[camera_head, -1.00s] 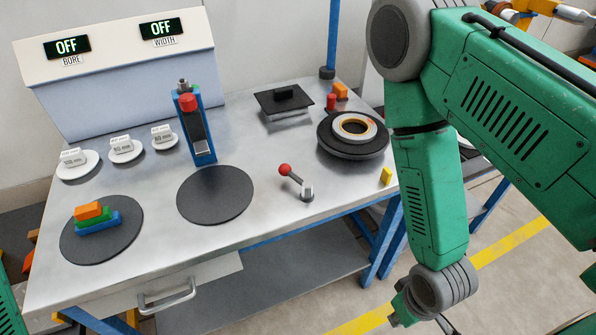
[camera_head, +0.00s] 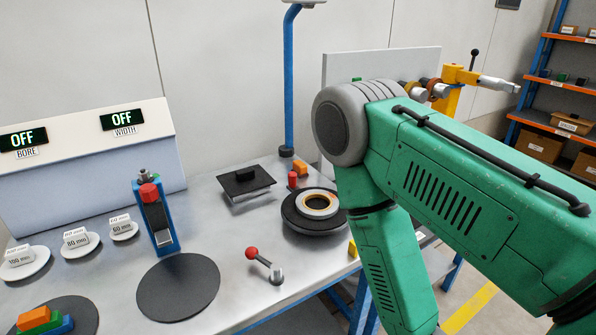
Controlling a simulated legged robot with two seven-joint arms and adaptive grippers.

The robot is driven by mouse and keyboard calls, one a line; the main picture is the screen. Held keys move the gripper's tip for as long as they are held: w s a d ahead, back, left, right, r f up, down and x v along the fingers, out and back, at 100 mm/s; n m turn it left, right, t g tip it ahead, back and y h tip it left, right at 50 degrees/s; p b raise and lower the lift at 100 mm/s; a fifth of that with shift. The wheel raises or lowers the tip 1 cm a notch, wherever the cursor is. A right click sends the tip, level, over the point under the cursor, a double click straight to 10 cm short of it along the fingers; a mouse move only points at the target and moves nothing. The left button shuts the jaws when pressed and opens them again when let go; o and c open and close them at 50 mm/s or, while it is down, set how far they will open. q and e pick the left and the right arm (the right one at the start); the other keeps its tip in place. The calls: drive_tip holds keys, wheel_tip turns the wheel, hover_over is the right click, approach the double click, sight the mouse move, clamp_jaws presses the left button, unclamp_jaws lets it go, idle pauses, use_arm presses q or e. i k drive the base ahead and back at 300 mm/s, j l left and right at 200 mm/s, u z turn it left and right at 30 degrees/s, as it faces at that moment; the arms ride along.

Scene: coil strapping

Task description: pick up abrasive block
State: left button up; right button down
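No block is labelled as abrasive, so I cannot tell which one it is. Orange (camera_head: 34,318), green (camera_head: 42,327) and blue (camera_head: 66,324) blocks lie stacked at lower left. My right arm comes in from the right, its gripper below the frame. My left gripper is not in view.
The metal table (camera_head: 222,258) holds a dark round pad (camera_head: 178,287), a red-knobbed lever (camera_head: 265,264), a blue upright device (camera_head: 158,222), a ring on a round base (camera_head: 318,206) and labelled white discs (camera_head: 80,245). A display console (camera_head: 90,165) and blue post (camera_head: 289,90) stand behind.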

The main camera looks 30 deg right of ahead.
sight(300, 168)
drive_tip(key=l+u, duration=0.35)
drive_tip(key=l, duration=0.9)
drive_tip(key=i, duration=0.05)
